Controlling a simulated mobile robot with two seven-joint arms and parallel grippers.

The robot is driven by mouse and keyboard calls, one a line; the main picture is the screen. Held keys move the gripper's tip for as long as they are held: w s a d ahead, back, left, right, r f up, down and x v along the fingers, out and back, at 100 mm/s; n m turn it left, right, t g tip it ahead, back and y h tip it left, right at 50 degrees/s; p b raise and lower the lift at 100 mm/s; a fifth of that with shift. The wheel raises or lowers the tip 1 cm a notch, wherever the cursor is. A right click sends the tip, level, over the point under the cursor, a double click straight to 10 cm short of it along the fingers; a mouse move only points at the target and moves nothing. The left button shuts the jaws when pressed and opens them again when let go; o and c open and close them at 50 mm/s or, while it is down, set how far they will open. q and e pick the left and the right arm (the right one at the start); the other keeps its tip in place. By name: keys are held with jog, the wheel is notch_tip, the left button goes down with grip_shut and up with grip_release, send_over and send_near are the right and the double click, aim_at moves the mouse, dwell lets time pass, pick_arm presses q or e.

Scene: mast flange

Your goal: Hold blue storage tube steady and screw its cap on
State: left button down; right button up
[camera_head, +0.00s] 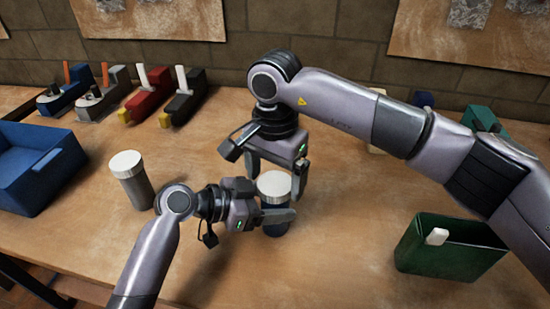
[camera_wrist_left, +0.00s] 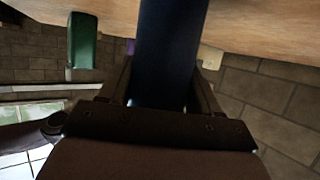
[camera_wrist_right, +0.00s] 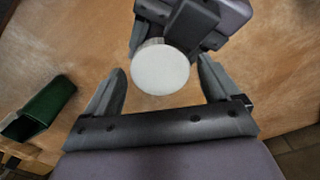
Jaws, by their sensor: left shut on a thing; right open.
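The blue storage tube (camera_head: 274,228) stands upright near the middle of the table, largely hidden by my left gripper. My left gripper (camera_head: 268,207) is shut on its side; the left wrist view shows the dark blue tube (camera_wrist_left: 168,50) between the fingers. The white cap (camera_head: 274,184) sits at the tube's top; I cannot tell whether it is threaded. My right gripper (camera_head: 278,178) is open above the tube, pointing down. In the right wrist view the round white cap (camera_wrist_right: 160,68) lies between its spread fingers, with a gap on both sides.
A grey tube with a white lid (camera_head: 128,180) stands left of my left arm. A blue bin (camera_head: 35,185) is at the far left. A green bin (camera_head: 425,258) with a white piece (camera_head: 437,236) is at right. Several coloured tool-like blocks (camera_head: 145,95) line the back left.

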jog(key=shift+f, duration=0.5)
jog(key=c, duration=1.1)
jog(key=m, duration=1.3)
jog(key=o, duration=1.2)
